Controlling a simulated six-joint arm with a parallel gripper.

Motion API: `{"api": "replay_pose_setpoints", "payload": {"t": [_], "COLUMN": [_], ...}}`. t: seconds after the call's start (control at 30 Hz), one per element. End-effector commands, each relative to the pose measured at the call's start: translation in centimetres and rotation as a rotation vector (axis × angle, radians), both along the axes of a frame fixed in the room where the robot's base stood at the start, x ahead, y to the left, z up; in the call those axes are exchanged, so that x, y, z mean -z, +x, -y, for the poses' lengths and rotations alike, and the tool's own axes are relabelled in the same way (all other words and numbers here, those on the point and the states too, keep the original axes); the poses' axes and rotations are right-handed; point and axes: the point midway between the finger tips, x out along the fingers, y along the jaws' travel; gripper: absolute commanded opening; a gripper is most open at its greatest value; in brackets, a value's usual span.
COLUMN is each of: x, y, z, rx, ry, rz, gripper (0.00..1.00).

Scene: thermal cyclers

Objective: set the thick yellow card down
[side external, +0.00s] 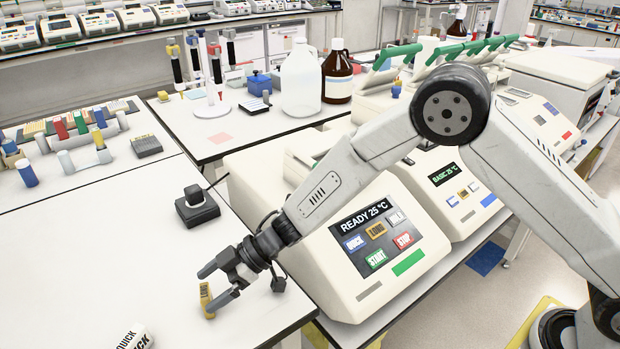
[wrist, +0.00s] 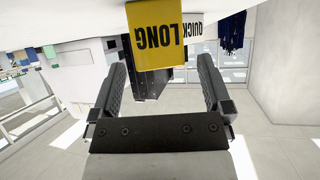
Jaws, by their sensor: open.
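The thick yellow card (side external: 206,298), marked LONG, stands on the white bench top near its front edge in the side view. In the wrist view the yellow card (wrist: 158,38) shows at the top centre, beyond the fingertips. My gripper (side external: 220,283) is open, with its two fingers spread on either side of the card in the side view. In the wrist view my gripper (wrist: 165,72) has a wide gap between its fingers. Whether either finger touches the card cannot be told.
A white QUICK block (side external: 134,339) lies on the bench at the lower left; it also shows behind the yellow card in the wrist view (wrist: 195,32). A black device (side external: 197,207) sits farther back. The cycler marked READY (side external: 330,270) stands right of the bench. Much of the bench is clear.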

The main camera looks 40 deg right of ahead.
Motion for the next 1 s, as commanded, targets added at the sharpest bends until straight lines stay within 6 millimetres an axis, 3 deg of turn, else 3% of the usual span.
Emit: {"api": "replay_pose_setpoints", "payload": {"t": [0.27,0.8,1.0], "x": [-0.9,-4.9,-5.8], "y": [-0.2,-1.7,-2.1], "z": [1.2,8.2,9.8], "rx": [0.002,0.003,0.000], "ry": [0.000,0.000,0.001], "rz": [0.001,0.001,0.002], "gripper": [1.00,1.00,1.00]}}
